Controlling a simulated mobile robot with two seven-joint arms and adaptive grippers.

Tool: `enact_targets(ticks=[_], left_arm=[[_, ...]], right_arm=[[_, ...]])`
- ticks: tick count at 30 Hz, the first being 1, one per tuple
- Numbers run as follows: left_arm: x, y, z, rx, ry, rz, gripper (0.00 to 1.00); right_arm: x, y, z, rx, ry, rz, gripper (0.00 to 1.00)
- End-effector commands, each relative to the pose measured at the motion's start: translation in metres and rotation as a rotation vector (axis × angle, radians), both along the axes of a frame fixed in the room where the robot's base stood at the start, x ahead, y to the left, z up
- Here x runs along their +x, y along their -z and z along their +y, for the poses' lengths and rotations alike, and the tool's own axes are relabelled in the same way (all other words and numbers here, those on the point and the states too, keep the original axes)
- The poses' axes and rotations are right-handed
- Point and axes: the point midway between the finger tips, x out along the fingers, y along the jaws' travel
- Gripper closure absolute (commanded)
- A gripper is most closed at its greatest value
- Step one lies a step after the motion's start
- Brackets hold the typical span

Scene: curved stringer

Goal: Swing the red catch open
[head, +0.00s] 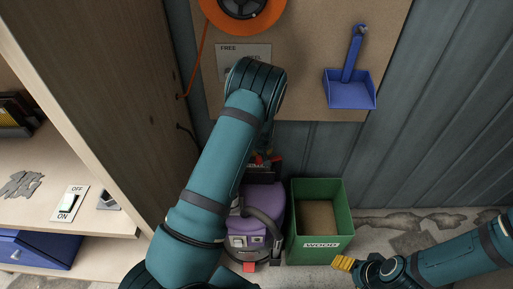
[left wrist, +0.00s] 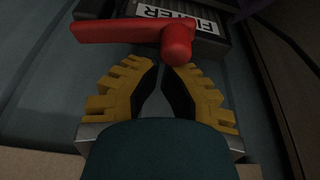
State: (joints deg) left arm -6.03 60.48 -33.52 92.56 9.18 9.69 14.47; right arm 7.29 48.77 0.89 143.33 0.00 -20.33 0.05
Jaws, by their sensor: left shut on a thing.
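The red catch (left wrist: 115,31) lies across the top of the left wrist view, in front of a dark part with a white "FILTER" label (left wrist: 178,15). It has a long flat arm to the left and a rounded knob at its right end. My left gripper (left wrist: 165,72) has its yellow, toothed fingers closed in at the knob, shut on the catch; the exact contact is hard to see. In the head view, a little red of the catch (head: 277,159) shows past my left arm, which hides most of that gripper. My right gripper (head: 345,264) is low at the right, its opening unclear.
A purple machine (head: 267,195) with a dark hose stands on the floor below my left arm. A green "WOOD" bin (head: 320,243) is just right of it. Shelves (head: 75,205) stand at the left. A blue dustpan (head: 349,88) hangs on the back board.

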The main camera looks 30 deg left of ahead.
Motion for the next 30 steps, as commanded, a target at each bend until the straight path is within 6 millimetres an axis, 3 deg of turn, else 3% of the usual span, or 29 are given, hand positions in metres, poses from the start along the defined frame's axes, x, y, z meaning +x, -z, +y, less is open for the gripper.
enact_targets(ticks=[3, 15, 30], left_arm=[[-0.003, -0.001, -0.013, 0.003, -0.095, 0.003, 1.00], [-0.022, -0.001, -0.033, 0.004, -0.472, 0.000, 1.00], [-0.037, 0.001, -0.065, 0.002, -0.945, 0.000, 1.00]], right_arm=[[-0.001, -0.006, 0.000, 0.000, -0.001, 0.002, 0.32], [-0.003, -0.018, 0.000, 0.001, -0.002, 0.008, 0.32], [-0.004, -0.018, 0.001, 0.002, -0.003, 0.009, 0.32]])
